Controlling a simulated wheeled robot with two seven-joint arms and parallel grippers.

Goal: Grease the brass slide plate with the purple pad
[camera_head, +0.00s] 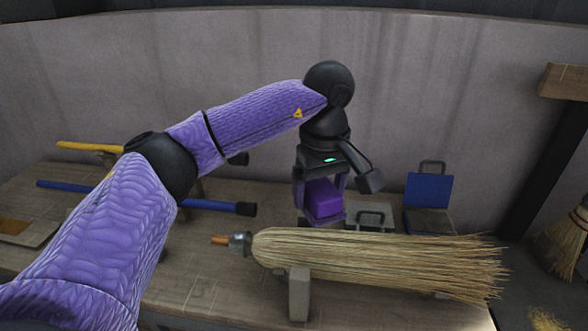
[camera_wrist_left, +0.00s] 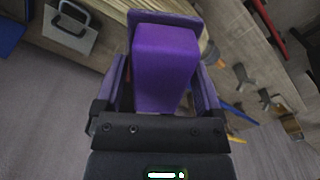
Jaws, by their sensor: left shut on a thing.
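My left gripper (camera_head: 321,190) is shut on the purple pad (camera_head: 325,203), a block held pointing down above the bench, behind the broom. In the left wrist view, the pad (camera_wrist_left: 165,62) sits between the two purple fingers of the gripper (camera_wrist_left: 161,85). A purple slab (camera_wrist_left: 165,19) shows at the pad's far end. I cannot tell for sure which thing is the brass slide plate; a flat brownish-gold piece (camera_head: 14,226) lies at the far left of the bench. My right gripper is not in view.
A straw broom (camera_head: 375,262) lies across the front on a wooden block (camera_head: 299,293). A grey plate with a handle (camera_head: 369,215) and a blue-backed piece (camera_head: 428,189) stand behind it. Blue and yellow rods lie left, partly behind my arm. A wall closes the back.

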